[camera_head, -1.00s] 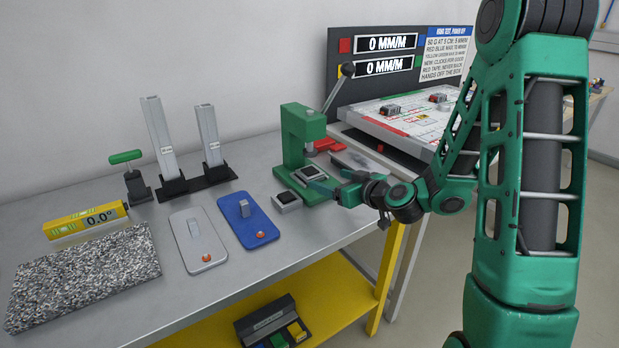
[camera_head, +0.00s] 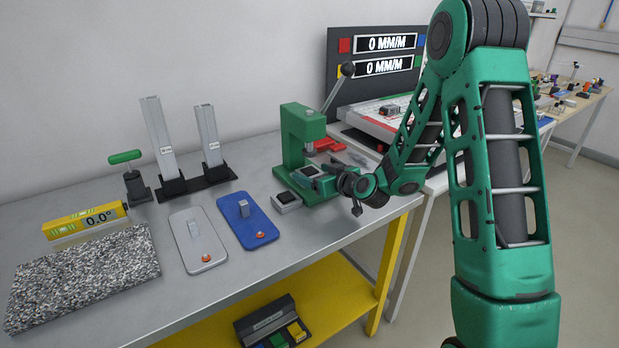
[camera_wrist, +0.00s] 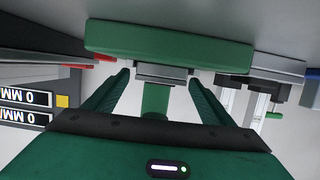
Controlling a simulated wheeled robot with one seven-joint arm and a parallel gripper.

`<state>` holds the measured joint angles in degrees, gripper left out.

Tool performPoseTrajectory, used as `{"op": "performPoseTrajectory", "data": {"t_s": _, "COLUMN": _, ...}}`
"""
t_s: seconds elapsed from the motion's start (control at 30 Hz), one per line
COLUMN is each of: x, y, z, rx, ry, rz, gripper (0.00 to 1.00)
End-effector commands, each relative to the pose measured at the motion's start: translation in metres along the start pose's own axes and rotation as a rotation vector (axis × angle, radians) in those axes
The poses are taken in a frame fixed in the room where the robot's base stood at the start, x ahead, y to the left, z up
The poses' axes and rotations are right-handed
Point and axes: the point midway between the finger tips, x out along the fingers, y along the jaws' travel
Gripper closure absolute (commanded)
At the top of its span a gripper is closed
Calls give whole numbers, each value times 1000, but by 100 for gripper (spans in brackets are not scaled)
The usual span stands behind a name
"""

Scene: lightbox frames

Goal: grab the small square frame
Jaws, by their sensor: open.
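A small square frame (camera_head: 309,171), pale-edged with a dark middle, sits on the green base of the press (camera_head: 300,140) and is partly hidden by my gripper. A second small square piece (camera_head: 287,200), grey with a dark top, lies on the table beside the press base. My gripper (camera_head: 328,176) is open at the right side of the press. In the wrist view, which looks upside down, the grey frame (camera_wrist: 161,74) lies on the green base (camera_wrist: 170,44), between and ahead of my open fingertips (camera_wrist: 158,79). I cannot tell whether either finger touches it.
The press lever (camera_head: 340,85) rises behind. A blue plate (camera_head: 248,222) and a grey plate (camera_head: 197,240) lie left of the base. Two upright grey bars (camera_head: 185,140) stand further left. A display board (camera_head: 375,62) stands behind right. The front table strip is clear.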

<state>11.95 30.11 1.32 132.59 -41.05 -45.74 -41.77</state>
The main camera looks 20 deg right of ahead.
Motion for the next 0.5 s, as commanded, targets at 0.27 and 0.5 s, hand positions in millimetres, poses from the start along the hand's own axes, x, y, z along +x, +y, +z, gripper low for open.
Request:
{"op": "performPoseTrajectory", "data": {"t_s": 0.27, "x": 0, "y": 0, "z": 0, "rx": 0, "ry": 0, "rz": 0, "gripper": 54}}
{"op": "performPoseTrajectory", "data": {"t_s": 0.5, "x": 0, "y": 0, "z": -1, "rx": 0, "ry": 1, "rz": 0, "gripper": 76}}
